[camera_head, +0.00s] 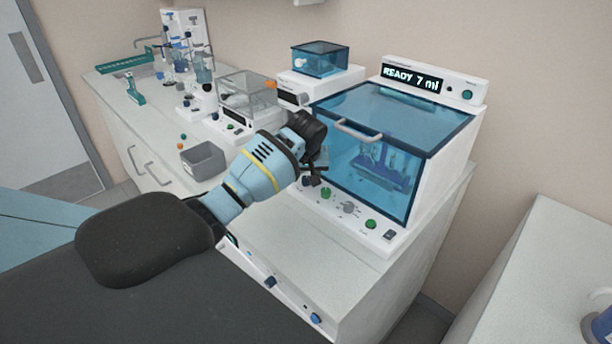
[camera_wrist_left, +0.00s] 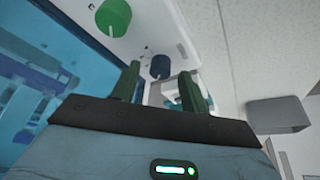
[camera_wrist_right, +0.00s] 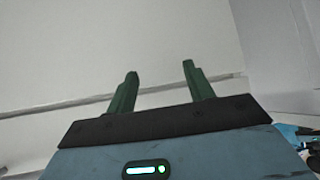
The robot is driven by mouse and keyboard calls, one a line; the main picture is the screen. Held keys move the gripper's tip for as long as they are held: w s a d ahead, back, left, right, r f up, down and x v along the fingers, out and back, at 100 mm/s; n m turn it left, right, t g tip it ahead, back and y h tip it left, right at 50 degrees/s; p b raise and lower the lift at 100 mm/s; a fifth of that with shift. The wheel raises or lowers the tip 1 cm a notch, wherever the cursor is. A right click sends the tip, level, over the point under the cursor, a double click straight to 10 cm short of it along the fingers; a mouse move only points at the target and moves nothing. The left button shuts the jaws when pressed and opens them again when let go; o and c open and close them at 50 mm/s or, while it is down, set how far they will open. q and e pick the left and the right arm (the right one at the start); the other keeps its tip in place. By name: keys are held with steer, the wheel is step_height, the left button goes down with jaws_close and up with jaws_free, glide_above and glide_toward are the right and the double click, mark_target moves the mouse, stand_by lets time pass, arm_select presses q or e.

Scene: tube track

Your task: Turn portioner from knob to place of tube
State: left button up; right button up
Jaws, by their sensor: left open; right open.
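The portioner (camera_head: 440,170) is a white machine with a clear blue lid and a display reading "READY 7 ml". A blue rack with tubes (camera_head: 385,168) shows inside it. Its front panel carries a green knob (camera_head: 326,194), a grey dial (camera_head: 348,207) and another green knob (camera_head: 371,224). My left gripper (camera_head: 314,180) is open at the panel's left end. In the left wrist view, a dark blue knob (camera_wrist_left: 161,67) appears between and beyond its fingertips; contact cannot be told. A green knob (camera_wrist_left: 113,17) is beside it. My right gripper (camera_wrist_right: 159,70) is open and empty, facing a pale surface.
A grey bin (camera_head: 203,160) stands on the bench left of my left arm. Smaller devices (camera_head: 235,115) and glassware (camera_head: 180,60) stand farther back. A lid handle (camera_head: 358,130) juts out above the panel. Another white table (camera_head: 530,260) is at the right.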

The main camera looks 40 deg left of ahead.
arm_select(q)
steer(key=shift+f, duration=0.3)
steer(key=shift+c, duration=0.5)
jaws_close()
steer(key=shift+a, duration=0.1)
